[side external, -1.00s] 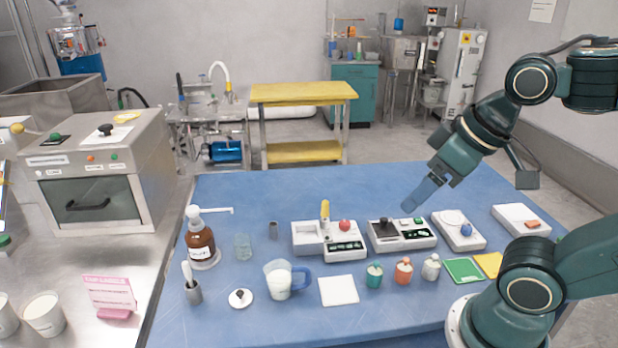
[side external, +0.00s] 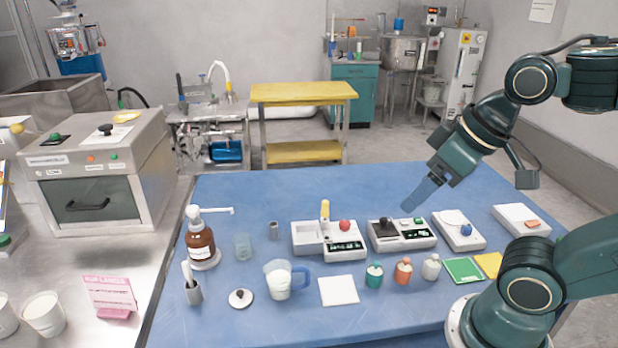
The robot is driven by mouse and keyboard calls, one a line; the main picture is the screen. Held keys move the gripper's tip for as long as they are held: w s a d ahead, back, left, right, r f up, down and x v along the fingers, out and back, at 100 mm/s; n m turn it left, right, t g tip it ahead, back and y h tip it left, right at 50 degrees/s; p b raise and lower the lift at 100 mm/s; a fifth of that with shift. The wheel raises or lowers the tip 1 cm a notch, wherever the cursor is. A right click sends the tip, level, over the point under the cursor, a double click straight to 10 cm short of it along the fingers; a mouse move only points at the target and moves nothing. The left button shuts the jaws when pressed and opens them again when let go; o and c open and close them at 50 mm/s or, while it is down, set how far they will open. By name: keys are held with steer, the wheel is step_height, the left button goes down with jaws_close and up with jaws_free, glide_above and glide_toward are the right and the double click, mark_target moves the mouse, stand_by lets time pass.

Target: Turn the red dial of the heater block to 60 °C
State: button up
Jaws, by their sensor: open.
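A white block with a red dial (side external: 344,225), a yellow-handled part (side external: 325,209) and a dark display (side external: 346,246) stands near the middle of the blue table; I take it for the heater block (side external: 308,241). The dial's setting is too small to read. My gripper (side external: 408,207) points down and left above the neighbouring white device (side external: 387,244), which has a black knob and a green button. My gripper is to the right of the red dial and apart from it. It is open, with nothing seen between its fingers.
A brown pump bottle (side external: 200,242) stands left. The blue table's back left (side external: 260,195) is clear.

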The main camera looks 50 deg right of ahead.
steer(key=c, duration=0.5)
steer(key=n+g, duration=0.6)
steer(key=n, duration=0.5)
glide_above(345, 222)
step_height(345, 222, down, 12)
steer(key=shift+r, duration=0.2)
steer(key=shift+f, duration=0.1)
step_height(345, 222, down, 14)
steer(key=shift+r, duration=0.25)
